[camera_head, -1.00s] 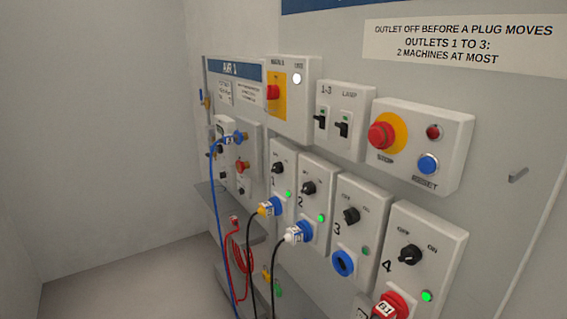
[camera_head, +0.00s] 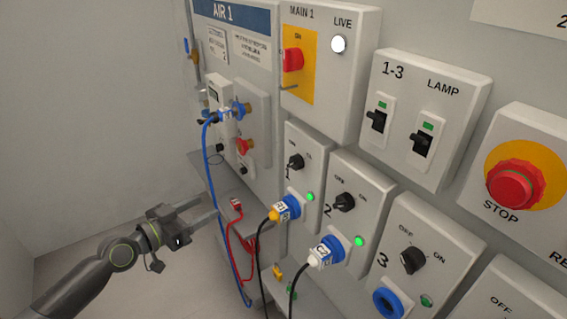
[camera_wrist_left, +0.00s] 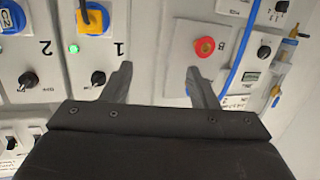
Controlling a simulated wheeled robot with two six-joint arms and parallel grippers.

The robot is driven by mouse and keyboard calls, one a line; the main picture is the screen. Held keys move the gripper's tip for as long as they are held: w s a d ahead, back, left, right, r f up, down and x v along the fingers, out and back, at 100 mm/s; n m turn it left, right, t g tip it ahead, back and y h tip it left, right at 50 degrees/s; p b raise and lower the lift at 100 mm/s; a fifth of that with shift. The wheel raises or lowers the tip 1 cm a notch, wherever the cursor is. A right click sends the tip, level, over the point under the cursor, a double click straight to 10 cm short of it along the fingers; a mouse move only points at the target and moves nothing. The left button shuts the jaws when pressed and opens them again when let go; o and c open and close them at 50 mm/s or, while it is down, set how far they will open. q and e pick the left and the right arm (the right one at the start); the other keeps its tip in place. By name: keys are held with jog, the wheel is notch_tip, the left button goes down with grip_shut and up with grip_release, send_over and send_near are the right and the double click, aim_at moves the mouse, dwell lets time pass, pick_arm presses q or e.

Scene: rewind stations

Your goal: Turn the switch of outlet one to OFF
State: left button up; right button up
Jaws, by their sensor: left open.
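The outlet one panel (camera_head: 318,147) carries a black rotary switch (camera_head: 296,161), a lit green lamp (camera_head: 310,197) and a yellow and blue plug (camera_head: 285,208) in its socket. The switch's exact pointing is too small to read. My left gripper (camera_head: 214,204) is open and empty, left of the panel and apart from it. In the left wrist view, the picture is upside down; the outlet one switch (camera_wrist_left: 98,78) shows just outside the left-hand finger of my open gripper (camera_wrist_left: 158,75). My right gripper is not in view.
Outlet two (camera_head: 344,202) has a white and blue plug and a lit green lamp. Outlet three's blue socket (camera_head: 388,303) is empty. A blue hose (camera_head: 216,180) and red-knobbed air panel (camera_head: 244,146) stand left of outlet one. Black cables hang below the plugs.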

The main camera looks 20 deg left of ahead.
pick_arm(q)
jog(key=s+d+r+m+g+h, duration=0.1)
jog(key=s+d+r+m+h, duration=0.3)
jog(key=d+r, duration=0.45)
jog(key=p, duration=0.7)
send_near(290, 165)
jog(key=shift+n+h, duration=0.3)
jog(key=x, duration=0.7)
jog(key=shift+w, duration=0.3)
jog(key=shift+p+x, duration=0.35)
jog(key=shift+x, duration=0.4)
jog(key=shift+f, duration=0.2)
jog(key=c, duration=1)
